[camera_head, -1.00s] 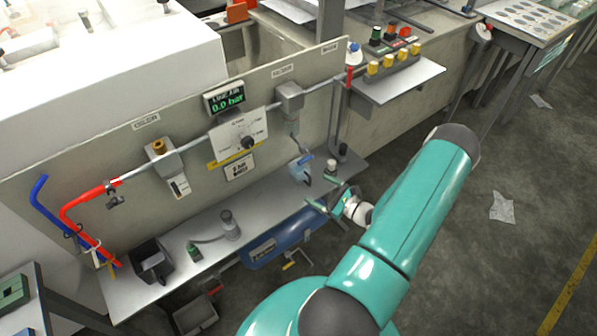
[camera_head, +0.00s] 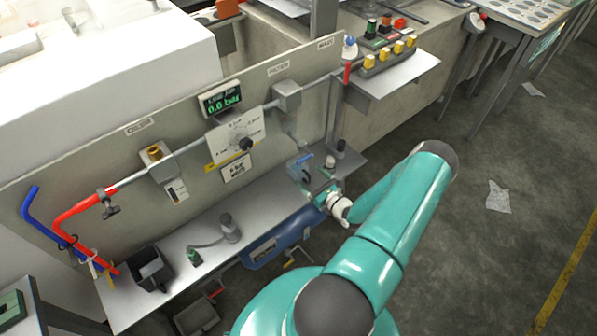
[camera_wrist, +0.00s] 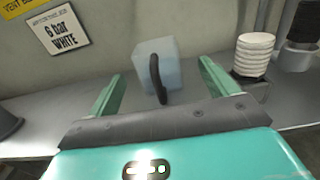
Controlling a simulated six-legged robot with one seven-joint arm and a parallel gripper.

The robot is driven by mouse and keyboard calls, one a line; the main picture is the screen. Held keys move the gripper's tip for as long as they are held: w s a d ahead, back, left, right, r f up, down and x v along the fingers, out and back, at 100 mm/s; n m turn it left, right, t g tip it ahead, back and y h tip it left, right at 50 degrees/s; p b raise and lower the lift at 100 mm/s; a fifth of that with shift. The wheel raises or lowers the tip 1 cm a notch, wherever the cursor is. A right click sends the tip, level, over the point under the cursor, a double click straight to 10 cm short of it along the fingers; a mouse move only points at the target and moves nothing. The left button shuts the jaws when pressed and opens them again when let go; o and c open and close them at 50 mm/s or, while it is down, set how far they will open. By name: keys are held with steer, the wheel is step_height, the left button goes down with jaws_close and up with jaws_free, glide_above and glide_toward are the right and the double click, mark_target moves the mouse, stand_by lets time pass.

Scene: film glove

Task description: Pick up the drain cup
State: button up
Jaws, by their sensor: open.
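The drain cup appears to be the pale blue, translucent cup with a dark curved handle (camera_wrist: 172,55). It stands on the grey shelf at the foot of the panel, and also shows in the head view (camera_head: 298,168), partly covered by my gripper. My gripper (camera_wrist: 161,75) is open, its two green fingers pointing at the cup. In the wrist view the cup sits between the fingers, the handle facing me. I cannot tell whether the fingertips reach beside it or stop short. Nothing is held.
A stack of white discs (camera_wrist: 255,55) stands just right of the right finger, near a dark cylinder (camera_wrist: 299,38). The panel (camera_head: 120,165) rises behind the cup. A blue tank (camera_head: 275,243) hangs under the shelf (camera_head: 200,225). A black bin (camera_head: 150,270) stands at left.

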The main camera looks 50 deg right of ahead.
mark_target(303, 171)
steer(key=w, duration=0.5)
steer(key=shift+w+d+r, duration=0.1)
steer(key=shift+w+d, duration=0.05)
steer(key=shift+w, duration=0.2)
steer(key=shift+c, duration=0.4)
steer(key=c, duration=1.1)
steer(key=shift+r, duration=0.1)
steer(key=shift+s+r, duration=0.15)
steer(key=shift+r, duration=0.05)
step_height(303, 171, up, 6)
steer(key=s+a, duration=0.2)
steer(key=s, duration=1.7)
steer(key=shift+s+a+r, duration=0.15)
steer(key=shift+s+r, duration=0.05)
steer(key=shift+s, duration=0.1)
